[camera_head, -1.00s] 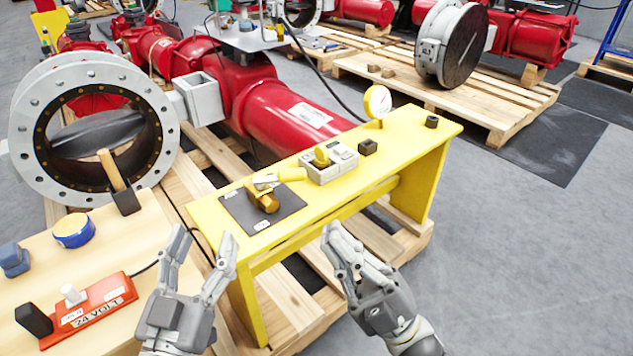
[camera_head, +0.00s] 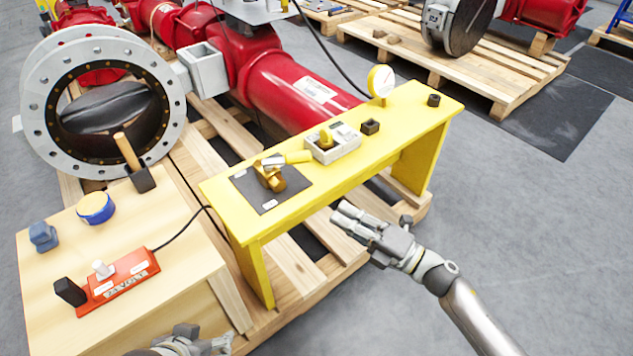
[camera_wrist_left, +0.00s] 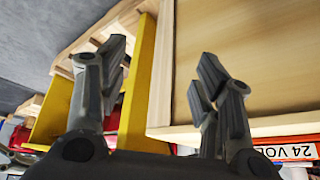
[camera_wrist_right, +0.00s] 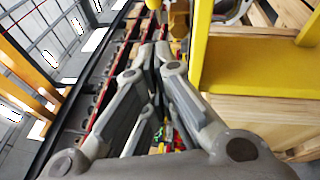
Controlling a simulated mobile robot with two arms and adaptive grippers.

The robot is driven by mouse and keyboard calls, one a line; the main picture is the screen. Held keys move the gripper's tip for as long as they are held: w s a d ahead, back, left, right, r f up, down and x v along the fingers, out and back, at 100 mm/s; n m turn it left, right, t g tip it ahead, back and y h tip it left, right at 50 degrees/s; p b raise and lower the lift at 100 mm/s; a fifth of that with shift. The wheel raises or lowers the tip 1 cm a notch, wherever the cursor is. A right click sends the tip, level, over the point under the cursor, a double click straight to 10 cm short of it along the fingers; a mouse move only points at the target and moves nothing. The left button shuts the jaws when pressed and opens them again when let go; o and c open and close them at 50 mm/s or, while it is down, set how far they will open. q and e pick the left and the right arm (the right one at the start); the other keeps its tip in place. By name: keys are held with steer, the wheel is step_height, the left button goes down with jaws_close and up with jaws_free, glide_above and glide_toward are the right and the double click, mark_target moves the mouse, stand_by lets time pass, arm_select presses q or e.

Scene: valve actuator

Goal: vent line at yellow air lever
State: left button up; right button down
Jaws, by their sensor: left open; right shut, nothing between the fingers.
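A pressure gauge (camera_head: 381,82) stands further right on the bench. My right gripper (camera_head: 343,216) is shut and empty, in front of the bench and below its top, apart from the lever. In the right wrist view its fingers (camera_wrist_right: 153,52) are together beside the yellow bench. My left gripper (camera_head: 222,343) is at the bottom edge, partly cut off. In the left wrist view it is open and empty (camera_wrist_left: 160,68), beside the wooden box.
A grey box with a yellow knob (camera_head: 345,146) and a small dark block (camera_head: 370,127) stand right of the lever. The wooden box (camera_head: 180,275) holds an orange 24 VOLT switch box (camera_head: 125,283), a blue-and-yellow button (camera_head: 95,208) and a blue block (camera_head: 43,236).

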glide_toward(283, 163)
steer(key=s+a, duration=0.1)
steer(key=a, duration=0.2)
steer(key=w+b, duration=0.1)
steer(key=w, duration=0.1)
steer(key=shift+w+r, duration=0.15)
steer(key=shift+w, duration=0.15)
steer(key=shift+w+a+r, duration=0.1)
steer(key=shift+w+r, duration=0.05)
steer(key=shift+w, duration=0.3)
arm_select(q)
steer(key=w+d+r+t+h, duration=0.1)
steer(key=w+d+r+t, duration=0.1)
steer(key=w, duration=0.4)
steer(key=shift+w+r+t, duration=0.25)
steer(key=shift+r+t, duration=0.3)
steer(key=shift+t, duration=0.35)
